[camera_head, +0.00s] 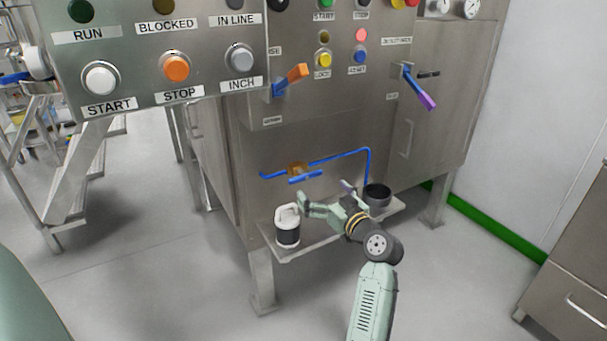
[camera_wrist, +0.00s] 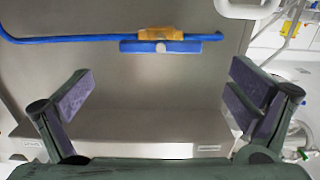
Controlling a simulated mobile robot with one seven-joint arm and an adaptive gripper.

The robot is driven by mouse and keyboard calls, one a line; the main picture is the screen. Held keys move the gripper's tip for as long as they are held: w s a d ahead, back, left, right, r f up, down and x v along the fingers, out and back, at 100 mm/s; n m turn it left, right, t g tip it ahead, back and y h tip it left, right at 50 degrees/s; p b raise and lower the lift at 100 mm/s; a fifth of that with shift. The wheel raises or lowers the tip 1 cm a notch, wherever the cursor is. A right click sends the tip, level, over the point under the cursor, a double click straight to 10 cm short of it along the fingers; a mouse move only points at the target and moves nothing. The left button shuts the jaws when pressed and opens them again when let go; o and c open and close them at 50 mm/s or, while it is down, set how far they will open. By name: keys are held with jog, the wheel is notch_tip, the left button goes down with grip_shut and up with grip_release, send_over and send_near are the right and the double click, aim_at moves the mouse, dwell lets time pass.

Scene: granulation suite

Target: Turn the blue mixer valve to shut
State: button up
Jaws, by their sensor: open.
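The blue mixer valve handle (camera_head: 305,177) is a flat blue bar on a brass-coloured valve body (camera_head: 298,167), set in a thin blue pipe (camera_head: 340,155) on the steel cabinet front. In the wrist view the handle (camera_wrist: 185,47) lies level, about parallel to the pipe (camera_wrist: 70,39), with the brass body (camera_wrist: 172,33) behind it. My gripper (camera_head: 326,196) is below and slightly right of the handle in the head view, apart from it. In the wrist view my gripper (camera_wrist: 160,95) has its fingers spread wide and empty, with the handle beyond and between them.
A steel shelf (camera_head: 290,253) below the valve holds a white-and-black jar (camera_head: 287,226) and a dark cup (camera_head: 378,193). An orange-tipped lever (camera_head: 291,78) and a purple-tipped lever (camera_head: 420,88) stick out above. A button panel (camera_head: 130,95) hangs at upper left.

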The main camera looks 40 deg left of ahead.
aim_at(307, 177)
jog(key=p+x, duration=0.1)
jog(key=x, duration=0.7)
jog(key=shift+w+a, duration=0.15)
jog(key=shift+a, duration=0.25)
jog(key=shift+c, duration=0.4)
jog(key=c, duration=0.8)
